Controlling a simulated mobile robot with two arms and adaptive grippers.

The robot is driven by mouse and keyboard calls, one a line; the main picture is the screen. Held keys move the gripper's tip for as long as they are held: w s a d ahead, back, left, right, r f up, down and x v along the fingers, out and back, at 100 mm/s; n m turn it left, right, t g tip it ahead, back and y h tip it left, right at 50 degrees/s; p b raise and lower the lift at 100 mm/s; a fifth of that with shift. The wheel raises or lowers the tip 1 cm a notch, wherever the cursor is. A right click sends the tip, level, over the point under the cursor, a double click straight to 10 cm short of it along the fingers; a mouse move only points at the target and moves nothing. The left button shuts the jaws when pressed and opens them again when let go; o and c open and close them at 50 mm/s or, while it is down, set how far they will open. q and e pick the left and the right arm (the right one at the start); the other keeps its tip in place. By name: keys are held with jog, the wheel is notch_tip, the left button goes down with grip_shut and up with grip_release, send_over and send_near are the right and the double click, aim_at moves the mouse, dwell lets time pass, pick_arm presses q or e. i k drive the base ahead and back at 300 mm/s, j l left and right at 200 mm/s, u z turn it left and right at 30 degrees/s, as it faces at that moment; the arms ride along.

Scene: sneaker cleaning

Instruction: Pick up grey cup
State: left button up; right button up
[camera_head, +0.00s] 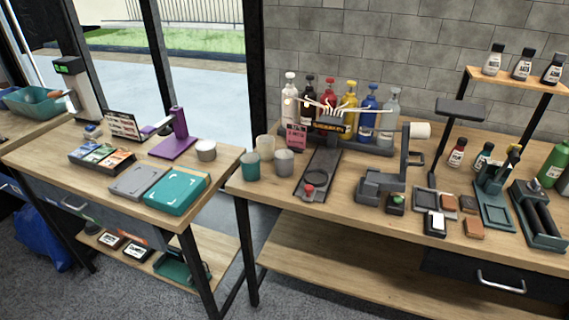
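A grey cup (284,162) stands upright near the left end of the right-hand wooden table. A teal cup (251,166) stands to its left, near the table's corner, and a cream cup (265,146) stands just behind them. The three stand close together, and I cannot tell whether any touch. Neither of my grippers shows in the head view. The inside of the grey cup is too small to make out.
A dark rail (318,175) lies right of the grey cup, with several pump bottles (330,92) behind. A gap separates this table from the left table (50,158), which holds a light grey round container (206,150) and a teal box (178,192).

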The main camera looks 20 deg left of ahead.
aim_at(283, 158)
jog(key=i+l+u, duration=0.65)
jog(key=i+j, duration=0.05)
jog(key=i, duration=0.05)
